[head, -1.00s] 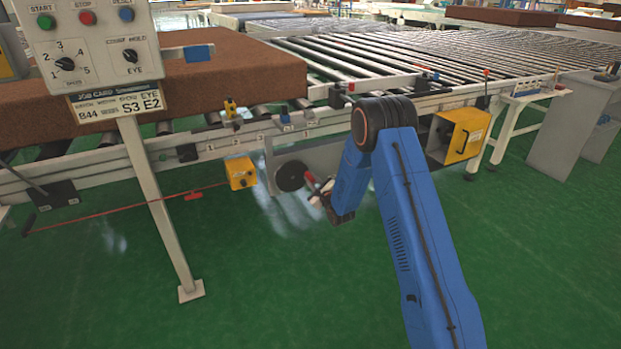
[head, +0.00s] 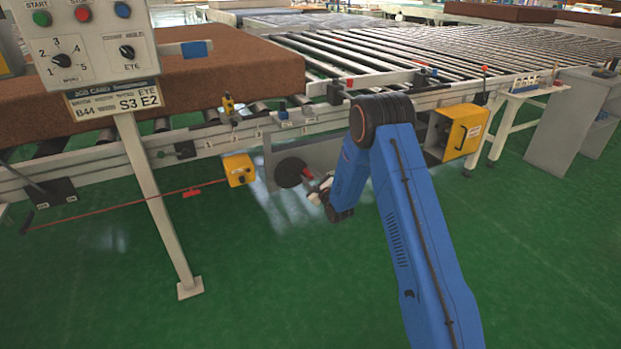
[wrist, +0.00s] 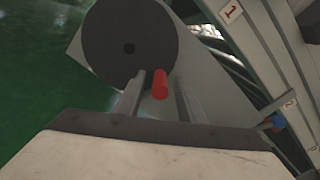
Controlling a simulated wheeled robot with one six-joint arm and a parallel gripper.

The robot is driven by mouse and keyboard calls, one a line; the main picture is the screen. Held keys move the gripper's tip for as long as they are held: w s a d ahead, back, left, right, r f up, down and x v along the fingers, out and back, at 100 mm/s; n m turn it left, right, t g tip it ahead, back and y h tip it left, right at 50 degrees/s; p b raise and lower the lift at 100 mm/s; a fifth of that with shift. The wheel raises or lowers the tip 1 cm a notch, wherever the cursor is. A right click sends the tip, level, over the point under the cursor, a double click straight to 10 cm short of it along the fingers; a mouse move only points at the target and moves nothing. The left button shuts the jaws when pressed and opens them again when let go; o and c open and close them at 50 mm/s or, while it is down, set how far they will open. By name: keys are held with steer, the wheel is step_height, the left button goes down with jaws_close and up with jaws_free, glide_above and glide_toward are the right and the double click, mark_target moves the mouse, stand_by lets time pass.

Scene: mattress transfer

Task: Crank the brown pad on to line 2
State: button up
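The brown pad (head: 210,85) lies on the rollers at the left, its right end short of the open roller bed. The crank is a black disc (head: 290,172) on a grey plate below the conveyor's front rail. The wrist view shows the disc (wrist: 128,40) with its red handle (wrist: 160,85) sticking out toward me. My gripper (head: 318,187) is at the disc's right side. In the wrist view my gripper (wrist: 160,92) is open, one finger on each side of the handle, with a clear gap at the right finger. Number tags 1 (wrist: 230,12) and 2 (wrist: 289,104) show on the rail.
A control panel (head: 95,45) on a post stands at front left. A yellow box (head: 239,169) with a red cord is left of the crank. Another yellow box (head: 464,132) is at the right under the rail. Green floor (head: 260,290) in front is clear.

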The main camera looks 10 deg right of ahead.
steer(key=v, duration=1.7)
steer(key=shift+s, duration=0.2)
stand_by(0.4)
steer(key=w+a+n, duration=0.1)
steer(key=w+n, duration=0.4)
steer(key=n, duration=0.4)
steer(key=w+a+n, duration=0.2)
steer(key=w+n, duration=0.4)
steer(key=n, duration=0.3)
steer(key=w+a+n, duration=0.2)
steer(key=w+n, duration=0.3)
steer(key=n, duration=0.4)
steer(key=shift+w+a, duration=0.15)
steer(key=shift+w, duration=0.05)
steer(key=shift+r, duration=0.1)
steer(key=shift+c, duration=0.4)
jaws_close()
